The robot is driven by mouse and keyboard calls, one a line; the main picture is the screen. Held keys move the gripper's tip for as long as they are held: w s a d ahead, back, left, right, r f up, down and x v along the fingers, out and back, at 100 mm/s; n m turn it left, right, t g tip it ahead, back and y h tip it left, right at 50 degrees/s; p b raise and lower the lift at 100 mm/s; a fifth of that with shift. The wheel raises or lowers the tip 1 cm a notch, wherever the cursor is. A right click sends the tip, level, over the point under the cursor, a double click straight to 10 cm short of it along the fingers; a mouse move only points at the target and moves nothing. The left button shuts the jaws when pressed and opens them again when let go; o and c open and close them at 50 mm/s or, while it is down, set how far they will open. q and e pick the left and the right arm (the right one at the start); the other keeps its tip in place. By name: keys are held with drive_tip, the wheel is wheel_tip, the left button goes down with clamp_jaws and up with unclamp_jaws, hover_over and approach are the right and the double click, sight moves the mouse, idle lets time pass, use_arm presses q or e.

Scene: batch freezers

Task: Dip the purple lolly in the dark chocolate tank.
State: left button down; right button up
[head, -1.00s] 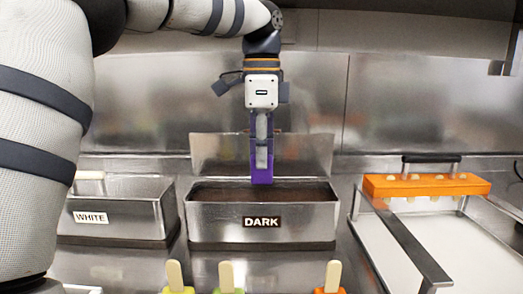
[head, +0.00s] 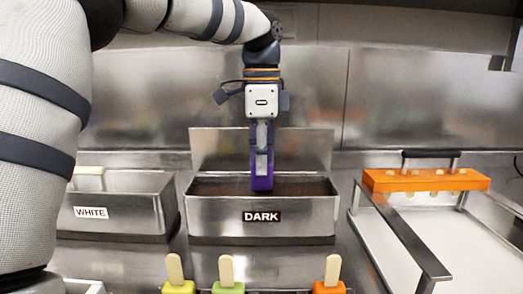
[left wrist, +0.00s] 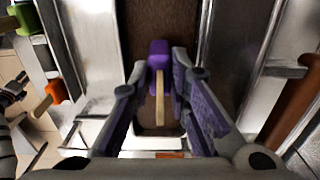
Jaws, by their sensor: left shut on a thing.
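The purple lolly (left wrist: 159,55) shows in the left wrist view with its pale stick (left wrist: 160,95) between the fingers of my left gripper (left wrist: 160,97). The gripper is shut on the lolly. In the head view my left gripper (head: 262,172) points down over the dark chocolate tank (head: 219,217), a metal tank labelled DARK. The purple lower end overlaps the brown chocolate (head: 219,188); I cannot tell how deep it sits. What looks like my right gripper (left wrist: 12,92) shows small at the left edge of the left wrist view; its fingers are unclear.
The white chocolate tank (head: 125,222) stands to the left. A metal-framed white tray (head: 455,240) with an orange bar (head: 427,180) is to the right. Yellow (head: 179,287), green (head: 228,287) and orange (head: 328,287) lollies stand in front, sticks up.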

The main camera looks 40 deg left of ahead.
sight(261, 189)
use_arm(q)
drive_tip(key=shift+f, duration=2.85)
drive_tip(key=shift+r, duration=0.1)
drive_tip(key=shift+r, duration=3.85)
drive_tip(key=shift+r, duration=2.5)
